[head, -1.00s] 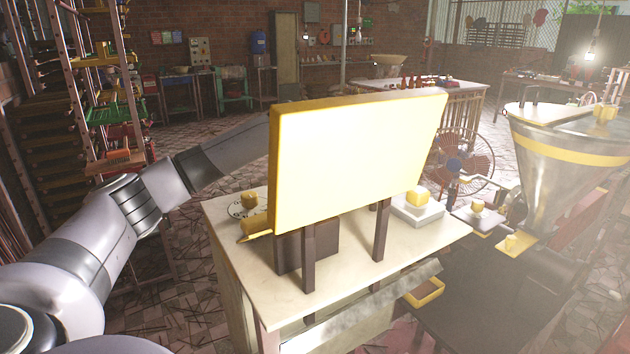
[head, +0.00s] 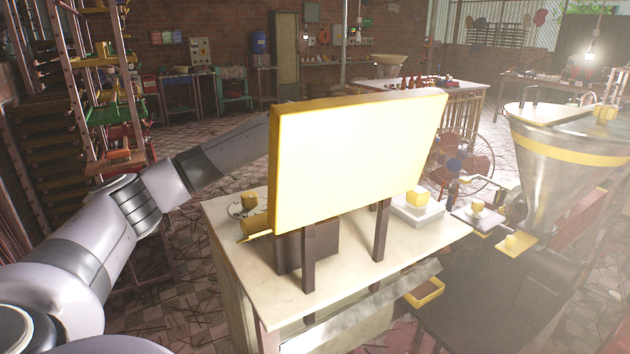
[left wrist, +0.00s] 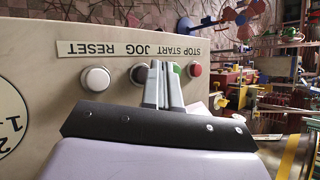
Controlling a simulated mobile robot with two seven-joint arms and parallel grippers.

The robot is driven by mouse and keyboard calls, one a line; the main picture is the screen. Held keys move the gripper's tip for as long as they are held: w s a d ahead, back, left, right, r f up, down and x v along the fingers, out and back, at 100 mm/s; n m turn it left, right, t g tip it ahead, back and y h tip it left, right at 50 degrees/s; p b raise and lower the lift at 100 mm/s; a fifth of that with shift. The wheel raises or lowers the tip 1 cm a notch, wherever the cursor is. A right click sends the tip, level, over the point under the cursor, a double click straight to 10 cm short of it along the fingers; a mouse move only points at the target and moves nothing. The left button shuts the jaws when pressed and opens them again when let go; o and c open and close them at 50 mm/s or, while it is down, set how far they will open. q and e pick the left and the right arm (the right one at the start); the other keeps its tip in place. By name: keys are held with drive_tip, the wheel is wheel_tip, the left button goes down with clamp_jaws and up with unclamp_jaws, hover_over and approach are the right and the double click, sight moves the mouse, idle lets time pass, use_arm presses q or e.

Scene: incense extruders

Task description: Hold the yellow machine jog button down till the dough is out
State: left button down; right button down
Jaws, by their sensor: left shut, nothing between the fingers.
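In the left wrist view a control panel (left wrist: 40,45) has an upside-down label strip (left wrist: 130,50) reading RESET, JOG, START and STOP from left to right. Below it are a white button (left wrist: 96,79), a dark button (left wrist: 138,74) by JOG, a green button (left wrist: 177,68) and a red button (left wrist: 195,69). My left gripper (left wrist: 160,68) is shut and empty, its tips over the panel between the dark and green buttons, partly covering both. I cannot tell whether it touches or presses one. In the head view, the yellow machine panel (head: 355,150) hides this gripper. I cannot make out any dough.
The panel stands on dark posts on a pale table (head: 420,250). A metal hopper (head: 560,180) with a yellow band is at right. A fan (head: 465,160) stands behind the table. A rack (head: 110,110) is at far left; tiled floor lies between.

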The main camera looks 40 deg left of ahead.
use_arm(q)
drive_tip(key=shift+f, duration=0.2)
drive_tip(key=shift+f, duration=0.2)
drive_tip(key=shift+f, duration=0.55)
idle(2.4)
drive_tip(key=shift+r, duration=0.1)
idle(1.0)
drive_tip(key=shift+r, duration=0.85)
drive_tip(key=shift+r, duration=2.55)
